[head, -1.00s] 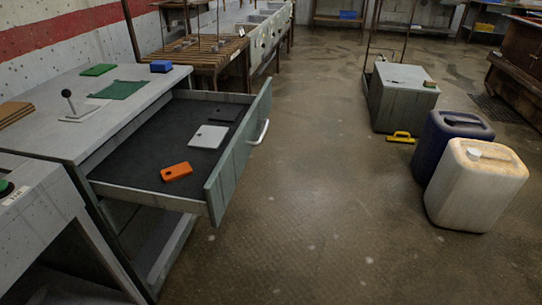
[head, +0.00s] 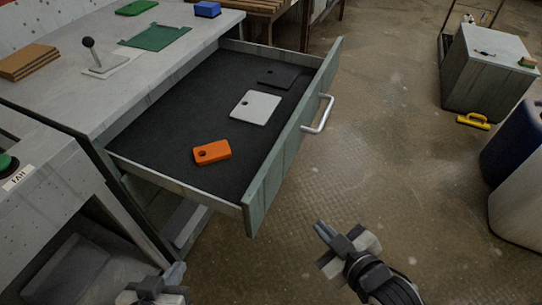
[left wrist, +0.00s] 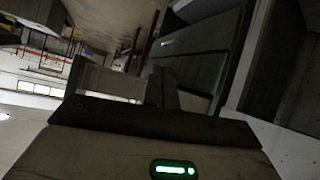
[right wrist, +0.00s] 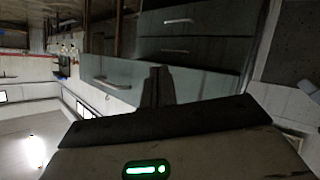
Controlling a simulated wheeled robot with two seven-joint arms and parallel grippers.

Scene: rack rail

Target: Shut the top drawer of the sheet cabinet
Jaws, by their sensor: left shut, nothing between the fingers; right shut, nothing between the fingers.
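The top drawer (head: 290,150) of the sheet cabinet (head: 75,115) is pulled well out in the head view. Its pale bar handle (head: 319,114) is on the front panel. Inside lie an orange plate (head: 212,152), a white plate (head: 256,107) and a dark plate (head: 281,78). My right gripper (head: 322,230) is shut and empty, in front of the drawer's near corner and apart from it. My left gripper (head: 174,272) is shut and empty at the bottom edge, below and left of the drawer. The right wrist view shows drawer fronts with handles (right wrist: 111,84) beyond the shut fingers.
On the cabinet top are a lever (head: 92,52), a green sheet (head: 156,37), a blue block (head: 207,9) and brown boards (head: 28,61). A grey box (head: 487,70), yellow item (head: 473,121) and jugs (head: 514,145) stand at right. Floor before the drawer is clear.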

